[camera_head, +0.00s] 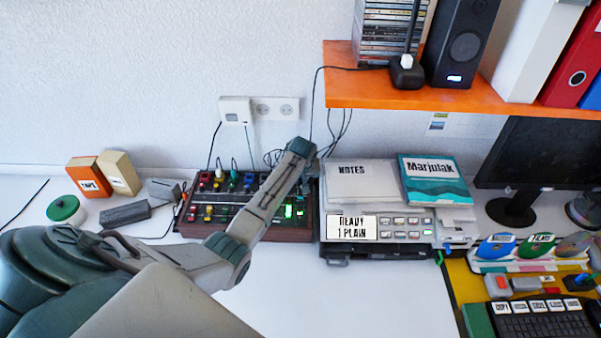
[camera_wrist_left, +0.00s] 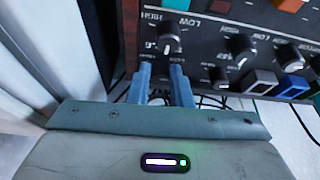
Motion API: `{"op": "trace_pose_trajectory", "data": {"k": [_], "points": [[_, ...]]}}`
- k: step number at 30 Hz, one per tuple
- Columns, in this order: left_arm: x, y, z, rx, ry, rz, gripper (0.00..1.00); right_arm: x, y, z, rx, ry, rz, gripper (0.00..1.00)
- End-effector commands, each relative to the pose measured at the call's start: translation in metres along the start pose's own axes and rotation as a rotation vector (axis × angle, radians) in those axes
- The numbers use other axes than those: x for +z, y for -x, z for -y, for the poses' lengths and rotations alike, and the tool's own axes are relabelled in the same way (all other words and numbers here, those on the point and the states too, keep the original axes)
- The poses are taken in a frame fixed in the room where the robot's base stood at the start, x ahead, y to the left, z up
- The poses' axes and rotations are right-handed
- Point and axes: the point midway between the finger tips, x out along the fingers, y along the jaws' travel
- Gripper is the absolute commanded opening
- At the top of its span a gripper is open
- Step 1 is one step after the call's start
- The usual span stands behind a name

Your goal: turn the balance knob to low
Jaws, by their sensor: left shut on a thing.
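The dark control panel with wooden sides (camera_head: 245,232) stands against the wall in the head view. It carries several knobs and lit green displays. In the head view, my left wrist reaches the panel's right end and the fingertips are hidden. My right gripper is out of view.
A grey machine (camera_head: 375,228) with a READY display stands close to the panel's right. An orange shelf (camera_head: 440,93) overhangs at upper right. Small boxes (camera_head: 90,178) and a green-topped round tin (camera_head: 64,208) lie left. The white desk front is clear.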

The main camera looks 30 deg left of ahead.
Motion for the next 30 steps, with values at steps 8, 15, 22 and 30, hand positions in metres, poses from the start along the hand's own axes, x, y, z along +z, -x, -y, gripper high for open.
{"op": "trace_pose_trajectory", "data": {"k": [8, 15, 22, 30], "points": [[-0.001, 0.001, -0.002, -0.042, 0.102, -0.002, 0.00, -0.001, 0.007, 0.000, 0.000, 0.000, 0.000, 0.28], [-0.001, 0.000, -0.002, -0.041, 0.101, -0.003, 0.20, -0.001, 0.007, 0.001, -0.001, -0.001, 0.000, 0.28], [-0.001, 0.000, -0.002, -0.041, 0.100, -0.002, 0.28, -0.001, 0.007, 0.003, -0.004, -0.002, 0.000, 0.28], [0.001, -0.003, 0.001, -0.006, 0.016, -0.002, 0.28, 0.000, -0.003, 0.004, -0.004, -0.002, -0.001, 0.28]]}}
